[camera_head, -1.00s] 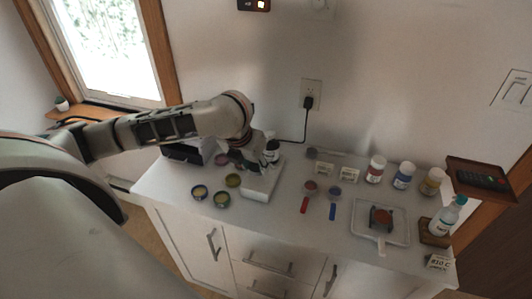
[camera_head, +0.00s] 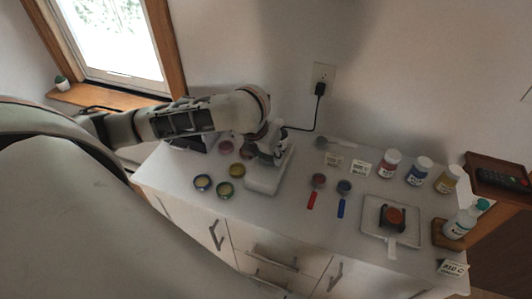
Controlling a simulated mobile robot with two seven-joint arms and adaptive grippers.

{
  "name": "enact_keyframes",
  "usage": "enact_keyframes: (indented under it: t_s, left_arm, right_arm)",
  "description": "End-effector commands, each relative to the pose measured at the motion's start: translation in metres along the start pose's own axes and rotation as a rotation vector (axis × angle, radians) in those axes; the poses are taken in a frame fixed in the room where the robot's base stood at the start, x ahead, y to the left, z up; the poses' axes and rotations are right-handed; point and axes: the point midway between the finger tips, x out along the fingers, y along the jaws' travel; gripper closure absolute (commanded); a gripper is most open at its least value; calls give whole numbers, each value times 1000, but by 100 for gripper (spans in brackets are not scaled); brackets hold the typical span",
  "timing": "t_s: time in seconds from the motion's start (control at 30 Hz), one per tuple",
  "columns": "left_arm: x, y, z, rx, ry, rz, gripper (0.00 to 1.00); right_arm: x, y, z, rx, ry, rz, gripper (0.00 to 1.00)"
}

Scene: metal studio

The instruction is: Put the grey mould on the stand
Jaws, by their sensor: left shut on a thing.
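My left gripper (camera_head: 278,157) is at the white device (camera_head: 264,182) left of the middle of the counter. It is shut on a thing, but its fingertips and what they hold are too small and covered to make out. I cannot clearly pick out the grey mould. A small dark stand (camera_head: 383,221) sits on a white tray (camera_head: 370,208) at the right, with an orange-brown round piece (camera_head: 396,215) on it. My left arm comes in from the left and covers the back left of the counter. My right gripper is not in view.
Several small round pots, one with a yellow-green rim (camera_head: 237,170), stand left of the device. A red scoop (camera_head: 312,199) and a blue scoop (camera_head: 341,206) lie mid-counter. Capped jars (camera_head: 420,173) line the back right. A teal-capped bottle (camera_head: 460,223) stands on a wooden board.

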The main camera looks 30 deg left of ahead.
Motion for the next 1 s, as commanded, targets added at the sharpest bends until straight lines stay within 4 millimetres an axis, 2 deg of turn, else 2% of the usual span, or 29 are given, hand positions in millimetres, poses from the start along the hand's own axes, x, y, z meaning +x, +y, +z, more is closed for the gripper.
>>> enact_keyframes:
  t_s: [0.2,0.23,0.3,0.73,0.87,1.0]
  left_arm:
    - [2,0,-1,0,0,1,79]
    - [3,0,-1,0,0,1,63]
    - [3,0,-1,0,0,0,49]
    - [-3,0,1,0,-2,0,49]
    - [-21,1,2,2,-5,1,49]
    - [-51,1,3,3,-8,2,49]
  right_arm:
    - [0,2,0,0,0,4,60]
    - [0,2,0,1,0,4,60]
    - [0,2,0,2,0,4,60]
    - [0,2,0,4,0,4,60]
    - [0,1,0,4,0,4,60]
    - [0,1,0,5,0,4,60]
